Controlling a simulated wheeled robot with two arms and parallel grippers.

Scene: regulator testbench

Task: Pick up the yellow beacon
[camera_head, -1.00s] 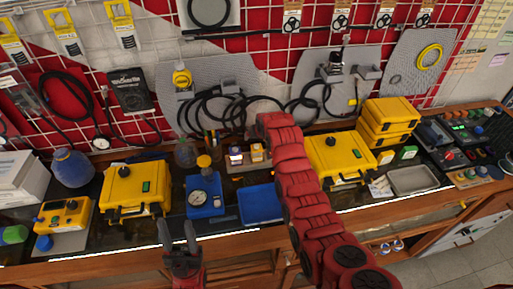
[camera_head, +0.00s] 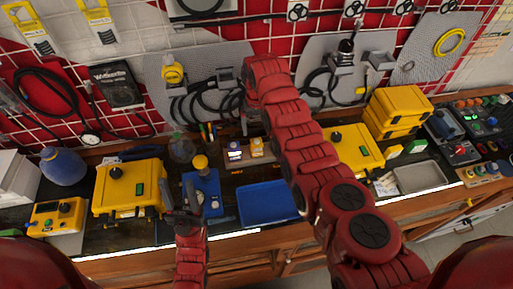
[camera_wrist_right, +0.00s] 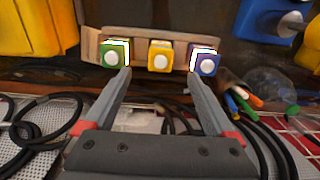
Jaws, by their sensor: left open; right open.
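The yellow beacon (camera_wrist_right: 160,56) stands in the middle of a wooden rack (camera_wrist_right: 90,42), between a green beacon (camera_wrist_right: 114,54) and a blue-purple beacon (camera_wrist_right: 205,64). In the right wrist view, my right gripper (camera_wrist_right: 160,79) is open and empty. Its fingertips are spread just short of the rack, with the yellow beacon between them in the picture. In the head view, the yellow beacon (camera_head: 257,147) and blue-purple beacon (camera_head: 235,151) show beside my right arm, which hides the green one. My left gripper (camera_head: 183,197) is open near the blue gauge unit (camera_head: 206,184).
A blue tray (camera_head: 268,204) lies in front of the rack. Yellow cases (camera_head: 130,187) stand on both sides. Black hoses (camera_wrist_right: 58,105) and coloured pens (camera_wrist_right: 242,100) are close to my right gripper. A metal tray (camera_head: 420,177) is at the right.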

